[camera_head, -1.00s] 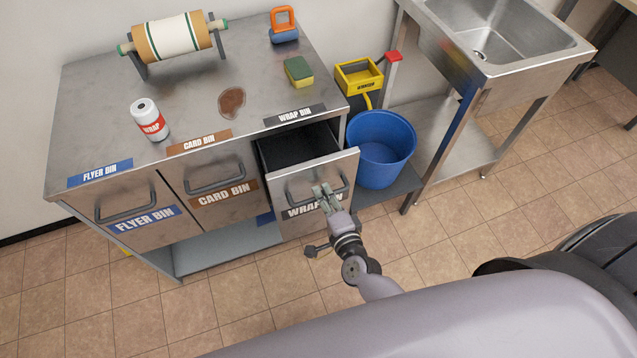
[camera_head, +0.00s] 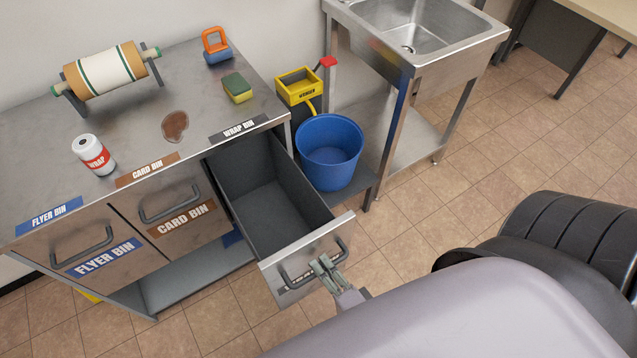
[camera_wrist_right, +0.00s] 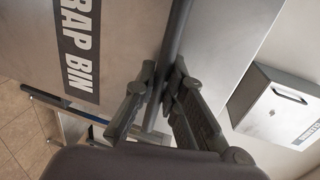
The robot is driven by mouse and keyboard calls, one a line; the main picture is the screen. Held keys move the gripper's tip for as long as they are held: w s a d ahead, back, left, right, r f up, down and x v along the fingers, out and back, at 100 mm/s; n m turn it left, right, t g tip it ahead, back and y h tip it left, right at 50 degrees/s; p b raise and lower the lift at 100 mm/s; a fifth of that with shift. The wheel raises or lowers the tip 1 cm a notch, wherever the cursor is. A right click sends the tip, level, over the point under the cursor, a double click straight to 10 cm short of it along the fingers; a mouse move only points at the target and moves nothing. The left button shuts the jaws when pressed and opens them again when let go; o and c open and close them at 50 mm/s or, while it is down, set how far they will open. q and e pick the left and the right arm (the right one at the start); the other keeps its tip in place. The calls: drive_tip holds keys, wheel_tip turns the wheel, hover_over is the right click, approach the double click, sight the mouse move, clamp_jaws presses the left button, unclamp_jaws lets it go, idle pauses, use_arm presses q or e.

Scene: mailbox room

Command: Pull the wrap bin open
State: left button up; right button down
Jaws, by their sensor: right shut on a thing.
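The wrap bin (camera_head: 268,205) is a grey metal drawer at the right end of the steel counter. It is pulled far out and its inside looks empty. My right gripper (camera_head: 322,266) is shut on the bin's dark bar handle (camera_head: 300,275). In the right wrist view the handle bar (camera_wrist_right: 172,60) runs between the two fingers of my right gripper (camera_wrist_right: 165,85), with the label "WRAP BIN" (camera_wrist_right: 78,48) on the front beside it. My left gripper is not in view.
The card bin (camera_head: 170,205) and flyer bin (camera_head: 85,250) are closed. A blue bucket (camera_head: 330,150) stands right of the open drawer, near a steel sink (camera_head: 420,30). On the counter are a wrap roll (camera_head: 105,70), a sponge (camera_head: 238,88), a white canister (camera_head: 93,155) and a brown stain (camera_head: 175,126).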

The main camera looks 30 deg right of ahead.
drive_tip(key=c, duration=2.1)
unclamp_jaws()
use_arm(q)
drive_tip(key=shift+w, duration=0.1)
use_arm(e)
drive_tip(key=o, duration=0.4)
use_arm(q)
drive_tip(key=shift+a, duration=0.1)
use_arm(e)
drive_tip(key=shift+o, duration=0.2)
drive_tip(key=v, duration=1.2)
drive_tip(key=shift+f, duration=0.1)
